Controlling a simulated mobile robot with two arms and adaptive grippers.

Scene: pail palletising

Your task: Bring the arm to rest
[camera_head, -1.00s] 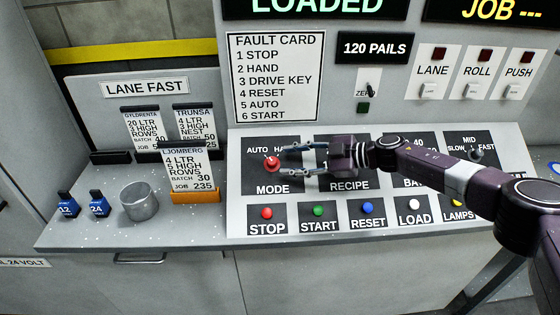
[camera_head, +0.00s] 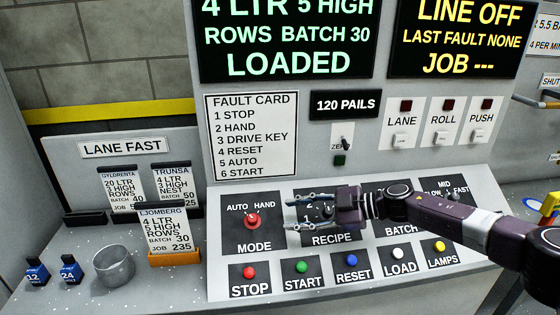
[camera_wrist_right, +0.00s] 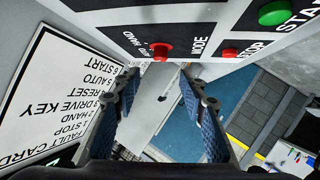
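My right gripper (camera_head: 292,212) is over the sloped control panel, in front of the RECIPE plate and to the right of the red MODE knob (camera_head: 252,221). Its two fingers are spread with nothing between them. In the right wrist view the gripper (camera_wrist_right: 159,82) is also open and empty, with the red MODE knob (camera_wrist_right: 160,50) beyond the fingertips and apart from them. The arm comes in from the right and hides parts of the RECIPE and BATCH plates. My left gripper is not in view.
Below are STOP (camera_head: 249,272), START (camera_head: 302,267), RESET (camera_head: 351,261), LOAD (camera_head: 398,254) and LAMPS (camera_head: 440,246) buttons. A metal cup (camera_head: 114,266), two blue tagged items and job cards stand on the left shelf. The upright fault card (camera_head: 252,135) is behind.

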